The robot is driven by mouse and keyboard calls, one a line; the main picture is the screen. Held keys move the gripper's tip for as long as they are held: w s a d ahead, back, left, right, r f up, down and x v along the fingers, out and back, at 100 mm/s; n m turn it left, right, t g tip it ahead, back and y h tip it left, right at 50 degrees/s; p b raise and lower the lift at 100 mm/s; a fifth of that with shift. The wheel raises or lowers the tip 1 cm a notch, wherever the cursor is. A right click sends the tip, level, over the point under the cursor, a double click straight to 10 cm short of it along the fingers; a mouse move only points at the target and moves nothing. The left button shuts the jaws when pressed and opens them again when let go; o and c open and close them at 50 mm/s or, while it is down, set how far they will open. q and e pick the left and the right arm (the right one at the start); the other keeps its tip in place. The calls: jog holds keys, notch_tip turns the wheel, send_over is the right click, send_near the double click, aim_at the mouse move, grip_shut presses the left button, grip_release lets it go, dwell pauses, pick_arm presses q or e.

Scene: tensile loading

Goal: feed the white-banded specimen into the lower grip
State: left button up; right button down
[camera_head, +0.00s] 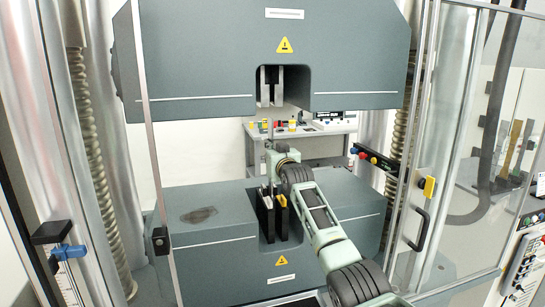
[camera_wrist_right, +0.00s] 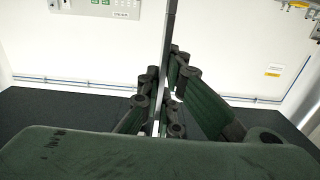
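A thin grey bar, the specimen (camera_wrist_right: 170,45), stands nearly upright between the fingers of my right gripper (camera_wrist_right: 160,115) in the right wrist view. A paler stretch shows low on it; whether this is the white band I cannot tell. In the head view my right gripper (camera_head: 271,150) is in the gap between the two grey blocks, above the lower grip (camera_head: 268,215). A thin upright piece of the specimen (camera_head: 270,128) shows above it. The bar's lower end is hidden there by my gripper. The upper grip (camera_head: 270,86) is above, apart from it. My left gripper is out of view.
The lower block (camera_head: 210,240) has a dark stain on its top left. Clear door panels (camera_head: 455,150) with a black handle (camera_head: 418,228) stand at the right. A rack with several upright bars (camera_head: 515,150) is beyond. A bench with instruments (camera_head: 335,124) is behind the machine.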

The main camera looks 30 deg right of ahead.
jog(key=shift+w+d+r+b, duration=0.1)
jog(key=shift+w+d+b, duration=0.05)
jog(key=shift+w+b, duration=0.5)
jog(key=shift+w+d+r+b, duration=0.1)
jog(key=shift+w+b, duration=0.4)
jog(key=shift+w, duration=0.1)
jog(key=shift+r, duration=0.1)
jog(key=shift+f, duration=0.3)
dwell(0.6)
